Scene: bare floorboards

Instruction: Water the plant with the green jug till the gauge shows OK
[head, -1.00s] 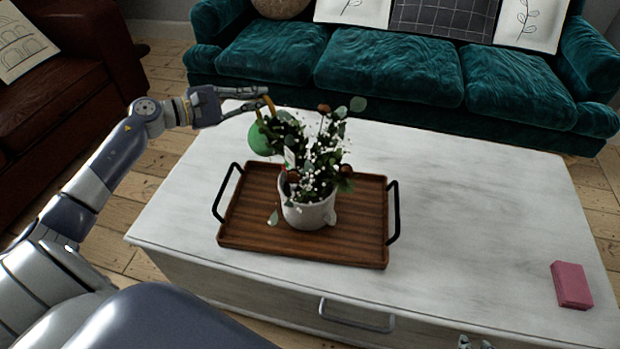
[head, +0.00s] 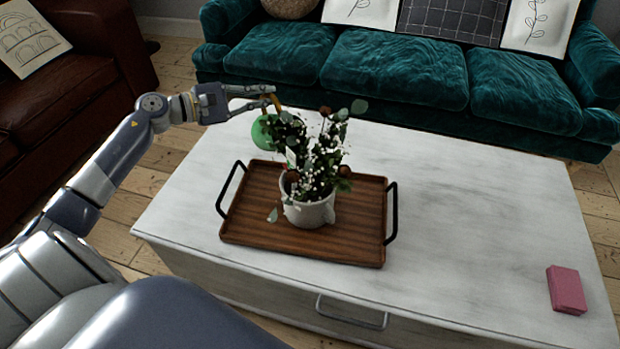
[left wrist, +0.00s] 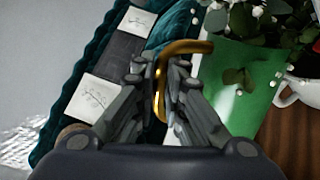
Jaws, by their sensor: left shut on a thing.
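The green jug (head: 261,132) hangs beside the plant's upper left in the head view, partly behind the leaves. My left gripper (head: 271,95) is shut on its gold handle, which shows in the left wrist view (left wrist: 186,47) with the jug's green side (left wrist: 240,85). The plant (head: 318,160), leafy with small white blooms, stands in a white pot (head: 308,212). The jug's spout is hidden. A small pale piece (head: 291,158) among the leaves may be the gauge; I cannot read it. My right gripper is out of view.
The pot stands on a wooden tray (head: 255,225) with black handles, on a white table (head: 460,220). A pink block (head: 566,289) lies at the table's right end. A teal sofa (head: 395,70) stands behind.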

